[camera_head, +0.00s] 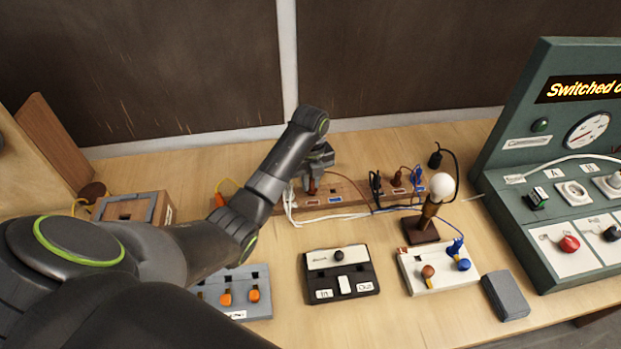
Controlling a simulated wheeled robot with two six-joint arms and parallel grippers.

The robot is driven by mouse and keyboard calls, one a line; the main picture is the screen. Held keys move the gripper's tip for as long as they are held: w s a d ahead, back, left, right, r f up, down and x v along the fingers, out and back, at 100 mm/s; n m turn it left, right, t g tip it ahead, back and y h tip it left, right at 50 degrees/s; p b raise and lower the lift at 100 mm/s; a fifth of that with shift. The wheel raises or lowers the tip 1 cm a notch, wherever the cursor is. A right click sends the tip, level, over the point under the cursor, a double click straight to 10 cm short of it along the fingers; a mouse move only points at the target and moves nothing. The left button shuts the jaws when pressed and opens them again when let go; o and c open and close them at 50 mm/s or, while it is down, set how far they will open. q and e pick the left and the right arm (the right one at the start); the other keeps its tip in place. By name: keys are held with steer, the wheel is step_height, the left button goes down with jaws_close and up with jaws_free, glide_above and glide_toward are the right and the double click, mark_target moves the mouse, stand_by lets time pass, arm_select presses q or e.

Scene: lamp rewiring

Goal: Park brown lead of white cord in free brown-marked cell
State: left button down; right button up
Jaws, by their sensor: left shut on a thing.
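My left gripper (313,183) is at the wooden strip (345,191) at the back of the table, shut on a small brown lead (312,187). The lead is right at the strip's left part; I cannot tell whether it sits in a cell or just above it. The strip has blue and brown marks, and brown and dark plugs (397,178) stand in its right part. The white cord (294,211) lies in loops in front of the strip and runs right. My arm and gripper hide part of the strip. My right gripper is not in view.
A lamp with a bulb (442,186) stands right of the strip. In front are a black switch box (318,288), a white block (414,263), a grey block (505,296) and a grey tray with orange pieces (260,271). A green test panel (515,110) stands at the right.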

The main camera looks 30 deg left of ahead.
arm_select(q)
steer(key=shift+f+p, duration=0.15)
steer(key=shift+p, duration=0.35)
stand_by(0.9)
steer(key=shift+f, duration=0.55)
stand_by(0.9)
steer(key=c, duration=1.3)
jaws_free()
steer(key=shift+r, duration=0.15)
